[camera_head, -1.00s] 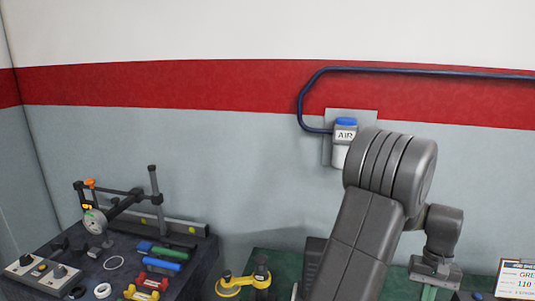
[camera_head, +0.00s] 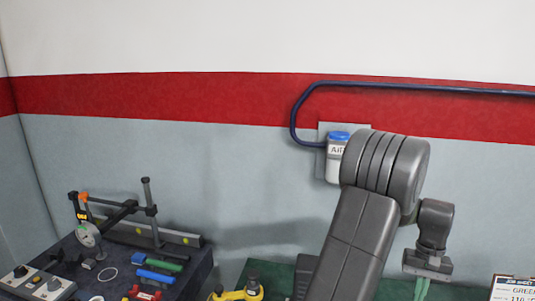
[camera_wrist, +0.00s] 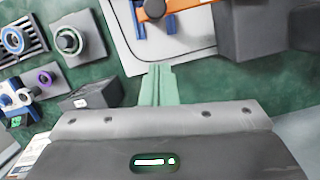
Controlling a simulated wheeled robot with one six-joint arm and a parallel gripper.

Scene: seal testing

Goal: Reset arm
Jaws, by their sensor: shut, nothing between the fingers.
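My gripper (camera_head: 422,288) hangs pointing down at the lower right of the head view, its pale green fingers cut by the bottom edge. In the wrist view my gripper (camera_wrist: 158,70) shows its two green fingers pressed together, with nothing between them. It is over the green bench mat (camera_wrist: 195,85). My dark grey arm rises through the right half of the head view and bends down to the gripper. The fingers appear apart from the objects around them, though their height above the mat is hard to tell.
A pale plate (camera_wrist: 120,42) with an orange and blue tool (camera_wrist: 168,10) lies beyond the fingers. A dark block (camera_wrist: 88,95) and round fittings (camera_wrist: 68,41) are at left. A dark table (camera_head: 190,270) with a gauge stand (camera_head: 125,210) is left. An air unit (camera_head: 333,165) hangs on the wall.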

